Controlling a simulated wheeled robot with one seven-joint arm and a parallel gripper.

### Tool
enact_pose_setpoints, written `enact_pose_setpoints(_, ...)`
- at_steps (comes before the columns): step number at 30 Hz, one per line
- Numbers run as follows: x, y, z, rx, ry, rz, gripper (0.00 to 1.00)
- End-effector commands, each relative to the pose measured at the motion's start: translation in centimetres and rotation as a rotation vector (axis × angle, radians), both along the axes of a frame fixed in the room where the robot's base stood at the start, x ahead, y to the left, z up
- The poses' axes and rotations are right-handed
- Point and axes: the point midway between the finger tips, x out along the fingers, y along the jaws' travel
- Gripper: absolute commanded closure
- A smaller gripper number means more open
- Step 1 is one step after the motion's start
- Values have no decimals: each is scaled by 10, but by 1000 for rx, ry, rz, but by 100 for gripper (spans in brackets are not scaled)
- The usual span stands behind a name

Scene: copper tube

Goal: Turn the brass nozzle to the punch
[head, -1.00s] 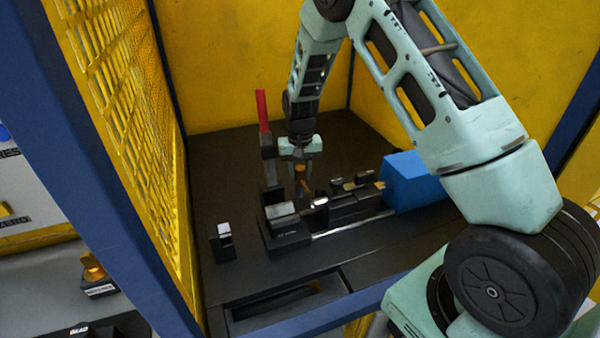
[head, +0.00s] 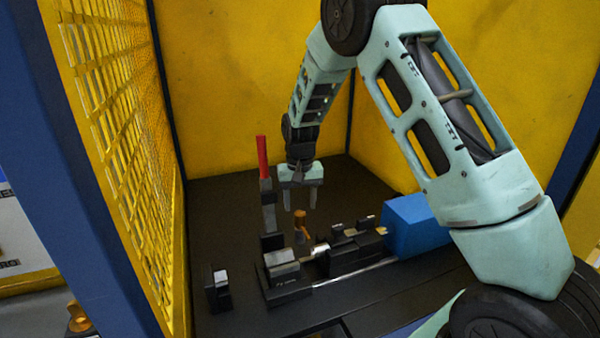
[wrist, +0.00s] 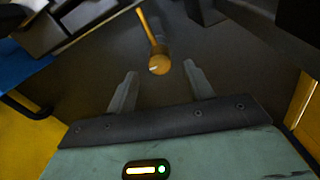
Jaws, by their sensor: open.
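The brass nozzle (head: 301,219) stands on the machine in the head view, beside the dark clamp blocks. In the wrist view its round end (wrist: 159,64) lies just beyond the fingertips and about midway between them, with a thin brass arm running up from it. My gripper (head: 300,208) is above the nozzle, pointing down, with its fingers apart and nothing between them. The gripper's two fingers (wrist: 160,70) also show in the wrist view. I cannot make out which part is the punch.
A red-handled lever (head: 262,158) stands upright left of my gripper. A blue block (head: 412,221) is at the right end of the machine. A small dark block (head: 218,290) stands at the front left. Yellow mesh (head: 120,130) closes the left side.

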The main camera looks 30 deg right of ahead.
Motion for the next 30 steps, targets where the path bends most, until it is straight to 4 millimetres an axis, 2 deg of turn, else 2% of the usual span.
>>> enact_pose_setpoints(9, 1, 0, 74, 0, -5, 0, 48)
enact_pose_setpoints(15, 1, 0, 106, 1, -1, 0, 48)
enact_pose_setpoints(21, 0, 0, 119, 0, 0, 0, 48)
enact_pose_setpoints(30, 0, 0, 120, 0, 1, 0, 48)
